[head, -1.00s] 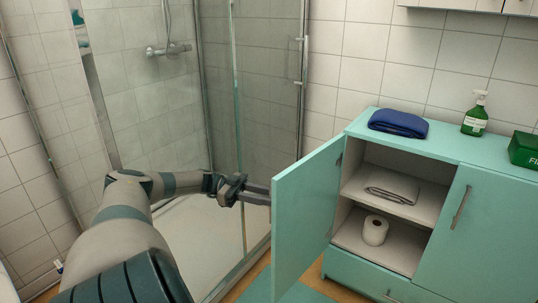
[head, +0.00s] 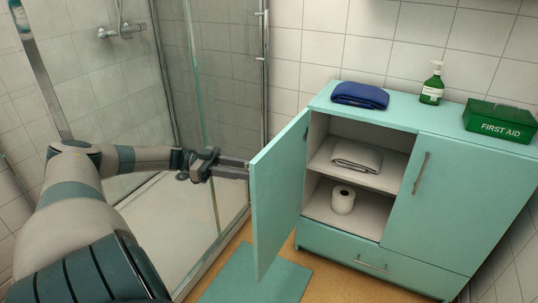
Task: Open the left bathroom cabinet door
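The turquoise bathroom cabinet (head: 400,125) stands against the tiled wall. Its left door (head: 275,195) is swung wide open towards the left, showing two shelves inside. A folded grey towel (head: 357,156) lies on the upper shelf and a toilet roll (head: 343,199) stands on the lower one. My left gripper (head: 240,169) is at the door's outer side, near its free edge. Its fingertips reach the door or pass behind it, so whether they hold a handle is hidden. The right door (head: 440,200) is closed, with a bar handle (head: 421,173). My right gripper is not in view.
A blue folded towel (head: 360,95), a green soap bottle (head: 432,85) and a green first aid box (head: 500,120) stand on the cabinet top. A glass shower enclosure (head: 205,70) is on the left. A turquoise mat (head: 255,277) lies on the floor below the door.

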